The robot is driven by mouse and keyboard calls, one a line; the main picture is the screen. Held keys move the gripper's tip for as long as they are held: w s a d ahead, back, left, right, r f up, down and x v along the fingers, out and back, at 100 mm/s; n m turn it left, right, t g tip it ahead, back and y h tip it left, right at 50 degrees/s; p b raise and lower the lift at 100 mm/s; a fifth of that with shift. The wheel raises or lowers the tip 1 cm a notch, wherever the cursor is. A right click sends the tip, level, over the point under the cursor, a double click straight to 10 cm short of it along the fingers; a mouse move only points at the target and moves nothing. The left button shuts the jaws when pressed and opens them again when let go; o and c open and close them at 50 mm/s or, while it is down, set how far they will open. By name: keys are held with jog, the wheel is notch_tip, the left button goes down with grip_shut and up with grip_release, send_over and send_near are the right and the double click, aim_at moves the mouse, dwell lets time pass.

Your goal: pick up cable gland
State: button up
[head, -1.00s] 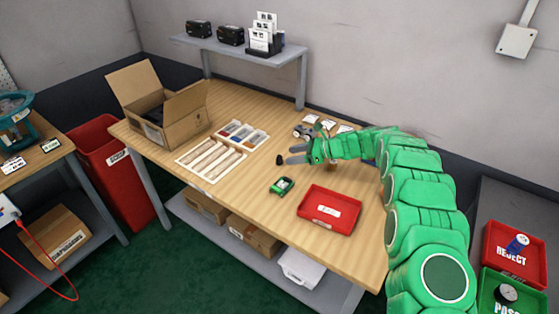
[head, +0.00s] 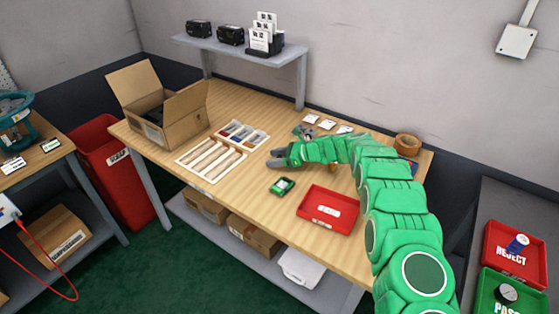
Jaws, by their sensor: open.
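My gripper (head: 276,158) is low over the middle of the wooden workbench, just right of the pale slotted tray, with its grey fingers pointing left. It is open. The small dark piece that looks like the cable gland is not clearly visible now; it appears hidden at or between the fingers. I cannot tell whether the fingers touch it.
The slotted tray (head: 211,160) and a tray of small parts (head: 243,134) lie left of the gripper. A green device (head: 282,186) and a red tray (head: 329,209) are nearer the front. An open cardboard box (head: 167,125) stands at the left.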

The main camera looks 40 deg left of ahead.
jog(key=c, duration=1)
jog(key=shift+c, duration=0.2)
jog(key=shift+r, duration=0.15)
